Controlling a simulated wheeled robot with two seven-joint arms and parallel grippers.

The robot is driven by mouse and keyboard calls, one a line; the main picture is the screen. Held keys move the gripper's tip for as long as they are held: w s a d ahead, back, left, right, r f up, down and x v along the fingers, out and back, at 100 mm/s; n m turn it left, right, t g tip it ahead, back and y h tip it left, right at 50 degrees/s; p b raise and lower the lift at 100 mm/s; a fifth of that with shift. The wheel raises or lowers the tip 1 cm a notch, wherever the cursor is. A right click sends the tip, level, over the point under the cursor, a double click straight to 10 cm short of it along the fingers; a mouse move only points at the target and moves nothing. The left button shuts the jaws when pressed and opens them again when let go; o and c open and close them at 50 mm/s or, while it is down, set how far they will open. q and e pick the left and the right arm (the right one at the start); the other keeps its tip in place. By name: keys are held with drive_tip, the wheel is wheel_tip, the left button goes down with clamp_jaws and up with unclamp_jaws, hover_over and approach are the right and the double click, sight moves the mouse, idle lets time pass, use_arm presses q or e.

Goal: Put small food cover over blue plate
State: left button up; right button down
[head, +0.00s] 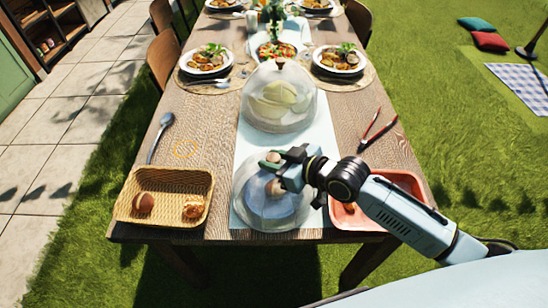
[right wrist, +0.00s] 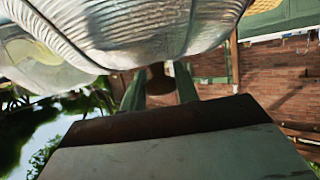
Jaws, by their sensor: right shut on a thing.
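The small food cover (head: 243,196) is a clear dome near the front middle of the table. The blue plate (head: 290,212) shows through it, with some brownish food on it. In the head view the dome overlaps the plate; I cannot tell whether its rim touches the runner. My right gripper (head: 273,166) is at the dome's top, shut on its knob. The right wrist view shows the dark knob (right wrist: 160,79) between the fingers, beside the ribbed clear dome (right wrist: 140,25). My left gripper is out of view.
A larger clear cover (head: 280,92) over pale food stands just behind. A wicker tray (head: 125,207) is at left, a reddish tray (head: 408,183) at right under my arm. A spoon (head: 160,137) and red-handled tongs (head: 378,130) lie on the table. Set plates stand farther back.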

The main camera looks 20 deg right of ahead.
drive_tip(key=c, duration=1)
unclamp_jaws()
drive_tip(key=shift+o, duration=0.2)
drive_tip(key=shift+s, duration=0.1)
drive_tip(key=p+v, duration=0.1)
drive_tip(key=v, duration=1.2)
drive_tip(key=shift+p, duration=0.35)
drive_tip(key=shift+s+r, duration=0.1)
